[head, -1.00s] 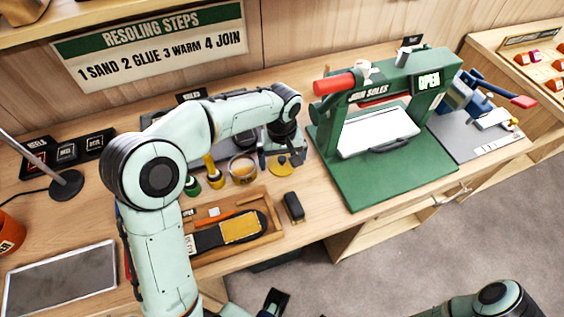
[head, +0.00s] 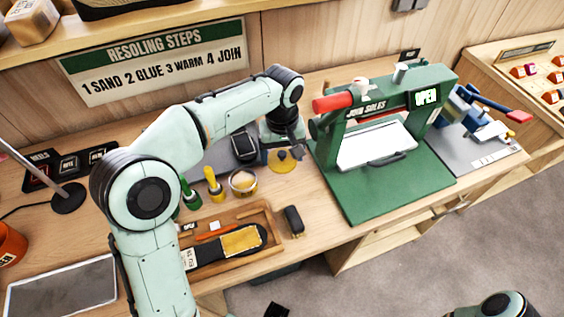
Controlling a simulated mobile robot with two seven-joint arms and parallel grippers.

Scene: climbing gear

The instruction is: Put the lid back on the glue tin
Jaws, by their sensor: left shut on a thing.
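The glue tin (head: 243,183) is an open round tin with amber contents, standing on the bench. Its lid (head: 281,165) is a yellow disc with a dark knob, to the right of and behind the tin in the head view, apart from it. My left gripper (head: 290,154) is shut on the lid by its knob; the fingertips are partly hidden. The lid appears to be held above the bench. Only a dark tip of what seems to be my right gripper (head: 276,311) shows at the bottom edge, so its jaws cannot be read.
Yellow (head: 213,186) and green (head: 190,195) bottles stand left of the tin. A wooden tray (head: 272,222) with a sole lies in front, a dark block (head: 293,221) beside it. A green press (head: 385,185) stands at right. Bare bench lies between the tin and press.

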